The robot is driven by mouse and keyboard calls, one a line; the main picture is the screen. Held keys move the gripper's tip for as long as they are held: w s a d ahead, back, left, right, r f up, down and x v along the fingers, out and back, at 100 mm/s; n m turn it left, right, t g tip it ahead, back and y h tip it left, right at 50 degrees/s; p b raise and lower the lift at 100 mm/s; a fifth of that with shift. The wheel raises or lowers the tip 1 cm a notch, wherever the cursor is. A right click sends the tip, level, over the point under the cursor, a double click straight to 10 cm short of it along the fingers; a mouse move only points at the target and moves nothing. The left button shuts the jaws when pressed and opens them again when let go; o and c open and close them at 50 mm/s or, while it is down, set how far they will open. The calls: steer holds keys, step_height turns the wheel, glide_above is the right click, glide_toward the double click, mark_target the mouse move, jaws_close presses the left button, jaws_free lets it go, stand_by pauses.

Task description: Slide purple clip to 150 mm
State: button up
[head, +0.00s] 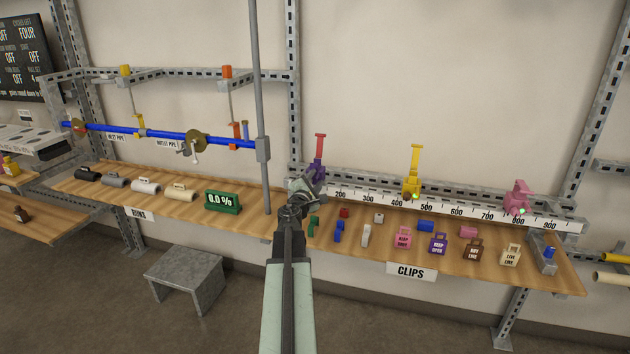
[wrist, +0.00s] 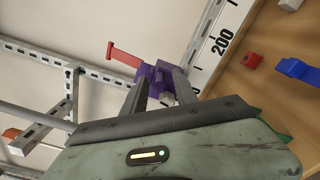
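The purple clip (head: 317,172) with its red handle (head: 319,146) sits at the left end of the white ruler rail (head: 455,209), left of the 200 mark. Its exact reading is hidden behind my gripper. In the wrist view the purple clip (wrist: 155,77) lies at the tips of my gripper (wrist: 160,84), one finger on each side of its body. The fingers stand apart. I cannot tell whether they press on the clip. The 200 mark on the ruler rail (wrist: 220,45) shows right of the clip.
A yellow clip (head: 413,183) stands near 400 to 450 and a pink clip (head: 517,197) near 800. Small blocks and labelled tags lie on the wooden shelf (head: 385,256) below. A grey upright post (head: 257,100) stands left of my arm. A grey stool (head: 187,270) is on the floor.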

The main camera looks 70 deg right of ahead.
steer(key=shift+d, duration=0.5)
steer(key=shift+a, duration=0.1)
jaws_close()
stand_by(0.9)
